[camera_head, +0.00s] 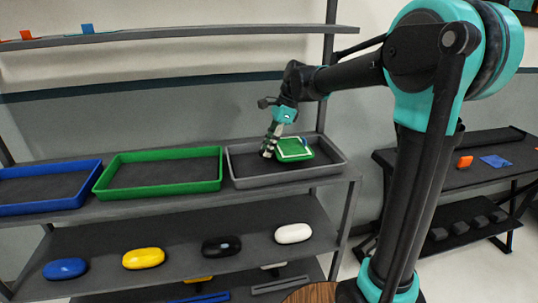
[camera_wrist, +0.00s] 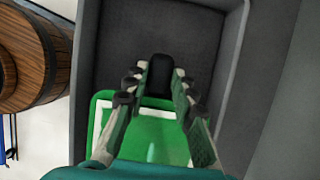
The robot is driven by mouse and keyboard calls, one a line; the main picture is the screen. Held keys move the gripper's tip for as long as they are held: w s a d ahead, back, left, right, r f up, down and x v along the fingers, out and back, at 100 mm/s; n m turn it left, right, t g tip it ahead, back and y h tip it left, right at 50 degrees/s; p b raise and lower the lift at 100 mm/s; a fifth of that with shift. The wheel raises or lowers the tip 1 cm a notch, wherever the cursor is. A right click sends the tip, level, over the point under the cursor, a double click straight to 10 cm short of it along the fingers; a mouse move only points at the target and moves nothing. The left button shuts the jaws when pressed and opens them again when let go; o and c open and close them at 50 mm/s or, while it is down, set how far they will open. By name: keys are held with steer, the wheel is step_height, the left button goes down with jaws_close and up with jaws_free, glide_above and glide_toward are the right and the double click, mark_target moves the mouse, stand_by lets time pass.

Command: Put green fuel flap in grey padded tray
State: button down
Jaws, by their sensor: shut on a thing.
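The green fuel flap (camera_head: 294,149) is a flat green piece with a paler inner panel, and it lies within the outline of the grey padded tray (camera_head: 240,178) on the shelf. My gripper (camera_head: 268,152) is at the flap's left side in the head view. In the wrist view the fingers of my gripper (camera_wrist: 158,85) reach over the green flap (camera_wrist: 150,138) and are shut on it, with a dark piece between the tips. The grey tray's wall (camera_wrist: 236,70) surrounds them there. Whether the flap touches the tray's floor is hard to tell.
A green tray (camera_head: 160,188) and a blue tray (camera_head: 40,208) stand to the left on the same shelf. Blue, yellow, black and white rounded pieces (camera_head: 144,258) lie on the shelf below. A wooden barrel (camera_wrist: 35,55) is beside the grey tray in the wrist view.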

steer(key=shift+d+f, duration=0.1)
steer(key=shift+f, duration=1.4)
steer(key=c, duration=1.3)
jaws_free()
steer(key=shift+f, duration=0.1)
steer(key=shift+o, duration=0.2)
steer(key=v, duration=1.2)
